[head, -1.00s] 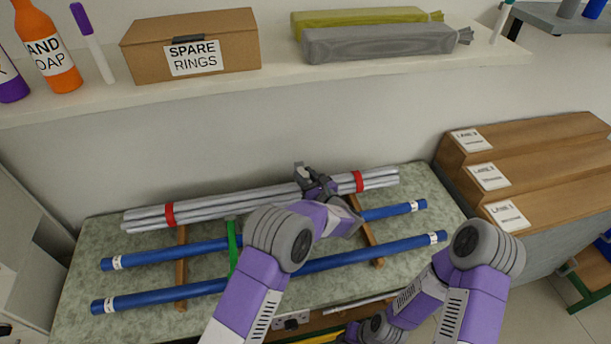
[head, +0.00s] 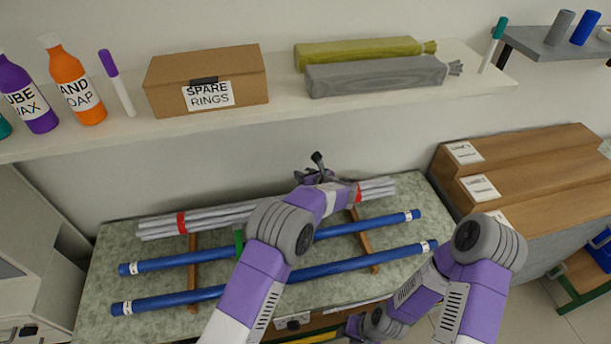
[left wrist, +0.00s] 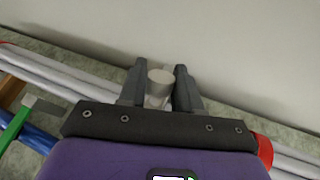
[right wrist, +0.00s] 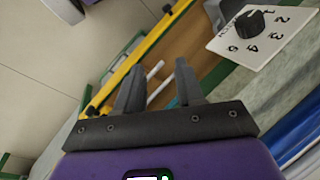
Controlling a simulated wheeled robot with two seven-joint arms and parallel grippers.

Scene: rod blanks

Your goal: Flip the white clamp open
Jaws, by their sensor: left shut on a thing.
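The white clamp shows in the left wrist view only as a pale round-ended piece (left wrist: 160,78) between my left fingers. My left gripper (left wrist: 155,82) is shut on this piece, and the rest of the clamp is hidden. In the head view my left gripper (head: 314,168) is at the grey rod bundle (head: 215,217), near its right red band (head: 358,193). My arm hides the clamp there. My right gripper (right wrist: 158,88) is open and empty, low at the table's front.
Blue rods (head: 185,256) lie in front of the bundle on brown supports, with a green clamp (head: 238,242) near the middle. A shelf (head: 200,122) overhangs the back. A numbered dial plate (right wrist: 262,30) is near my right gripper.

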